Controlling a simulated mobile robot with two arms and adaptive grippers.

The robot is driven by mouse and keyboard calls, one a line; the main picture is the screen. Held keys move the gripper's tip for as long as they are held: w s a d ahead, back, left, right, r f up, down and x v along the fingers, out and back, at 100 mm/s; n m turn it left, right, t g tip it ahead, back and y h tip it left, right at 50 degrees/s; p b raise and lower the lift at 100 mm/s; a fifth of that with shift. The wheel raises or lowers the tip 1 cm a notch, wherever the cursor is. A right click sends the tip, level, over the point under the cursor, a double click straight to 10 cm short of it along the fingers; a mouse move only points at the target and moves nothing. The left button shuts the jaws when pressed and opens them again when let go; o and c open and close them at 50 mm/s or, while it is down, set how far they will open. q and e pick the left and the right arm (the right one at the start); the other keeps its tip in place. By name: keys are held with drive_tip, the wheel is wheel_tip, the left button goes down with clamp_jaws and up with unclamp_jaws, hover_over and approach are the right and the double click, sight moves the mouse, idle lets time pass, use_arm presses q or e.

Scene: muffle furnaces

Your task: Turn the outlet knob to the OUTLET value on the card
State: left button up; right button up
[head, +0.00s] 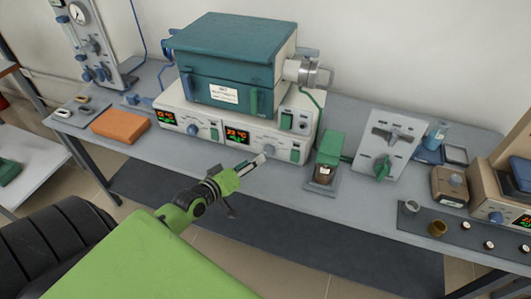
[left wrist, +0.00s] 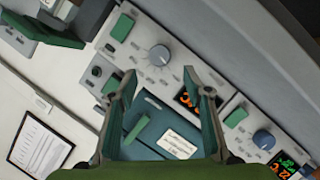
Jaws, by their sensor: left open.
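The teal furnace (head: 235,60) stands on a white control base with two panels. A white card (head: 223,93) is on its front; it also shows in the left wrist view (left wrist: 179,145), its text too small to read. The right panel has a round grey knob (head: 269,150), also in the left wrist view (left wrist: 159,55). The left panel has a blue knob (head: 192,130). I cannot tell which knob is the outlet one. My left gripper (head: 256,162) is open and empty in front of the grey knob. In the left wrist view, the knob appears beyond and between the fingertips (left wrist: 160,78). Contact is not visible.
Lit displays (head: 237,135) sit beside the knobs. Right of the base stand a green-topped box (head: 329,148) and a panel with a green knob (head: 381,167). An orange block (head: 120,125) lies at left. The bench front edge is clear.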

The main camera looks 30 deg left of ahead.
sight(266, 152)
use_arm(q)
drive_tip(key=x, duration=0.8)
drive_tip(key=shift+w, duration=0.2)
drive_tip(key=shift+c, duration=0.3)
drive_tip(key=c, duration=1)
